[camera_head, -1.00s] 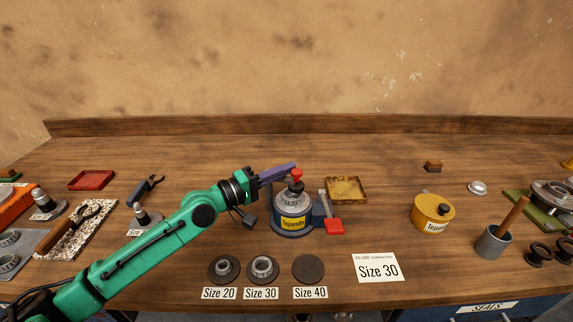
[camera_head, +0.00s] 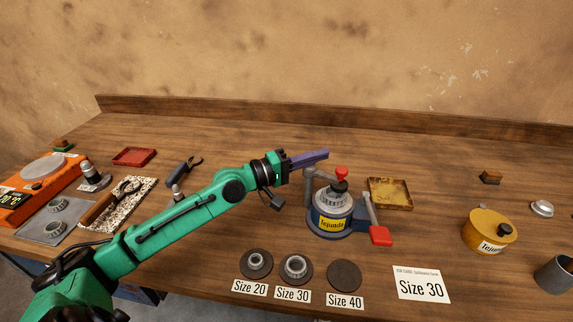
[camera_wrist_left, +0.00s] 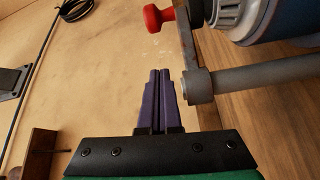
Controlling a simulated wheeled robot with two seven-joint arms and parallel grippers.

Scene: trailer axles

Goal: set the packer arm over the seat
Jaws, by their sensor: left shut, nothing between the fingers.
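The packer (camera_head: 333,222) stands on the bench, with a blue-grey base, a yellow label and a ribbed grey ring on top. Its grey packer arm (camera_head: 310,176) rises at the left side, and a red knob (camera_head: 341,172) on a black piece stands over the ring, which hides the seat. In the left wrist view the red knob (camera_wrist_left: 153,18) and a grey bar (camera_wrist_left: 260,76) lie close to my fingers. My left gripper (camera_head: 326,155), with purple fingers, is shut and empty, behind and left of the knob. Contact with the packer arm cannot be told.
A lever with a red handle (camera_head: 380,236) sticks out at the packer's right. A brass tray (camera_head: 390,194) lies behind it. A yellow tin (camera_head: 488,232) stands right.

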